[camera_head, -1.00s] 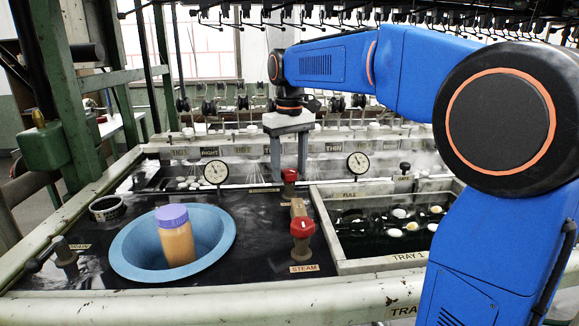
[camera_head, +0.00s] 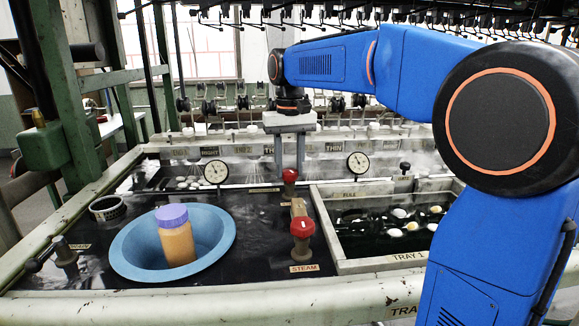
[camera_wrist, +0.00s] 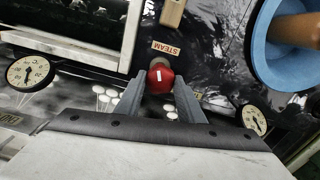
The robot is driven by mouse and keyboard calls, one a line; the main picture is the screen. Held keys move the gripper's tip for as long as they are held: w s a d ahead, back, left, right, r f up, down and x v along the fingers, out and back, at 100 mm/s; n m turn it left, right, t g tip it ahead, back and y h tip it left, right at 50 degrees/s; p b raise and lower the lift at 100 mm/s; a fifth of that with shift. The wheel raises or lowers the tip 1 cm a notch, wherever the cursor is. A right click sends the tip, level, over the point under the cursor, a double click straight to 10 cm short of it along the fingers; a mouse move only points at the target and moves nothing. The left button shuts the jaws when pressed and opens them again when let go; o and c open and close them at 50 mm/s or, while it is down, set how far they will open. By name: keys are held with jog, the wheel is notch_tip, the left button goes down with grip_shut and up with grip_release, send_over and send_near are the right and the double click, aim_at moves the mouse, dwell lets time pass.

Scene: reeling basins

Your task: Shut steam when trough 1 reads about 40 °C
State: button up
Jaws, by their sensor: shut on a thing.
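My gripper (camera_wrist: 161,90) is shut on a red knob (camera_wrist: 160,77) with a white mark, one finger on each side. A STEAM label (camera_wrist: 165,47) lies beside this knob in the wrist view. In the head view it is the rear red knob (camera_head: 290,176), under my fingers. A second red knob (camera_head: 301,229) stands in front, behind another STEAM label (camera_head: 304,268). Two round white dials stand behind, left (camera_head: 215,171) and right (camera_head: 358,162). They also show in the wrist view at right (camera_wrist: 255,120) and left (camera_wrist: 30,72). Their readings are too small to tell.
A tray (camera_head: 346,266) of dark water with pale cocoons is at right. A tan handle (camera_head: 298,207) stands between the red knobs. A dark round container (camera_head: 107,208) sits at left.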

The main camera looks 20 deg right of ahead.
aim_at(289, 170)
jog(key=shift+m, duration=2.3)
jog(key=o, duration=1.1)
jog(key=shift+c, duration=0.2)
notch_tip(289, 170, up, 12)
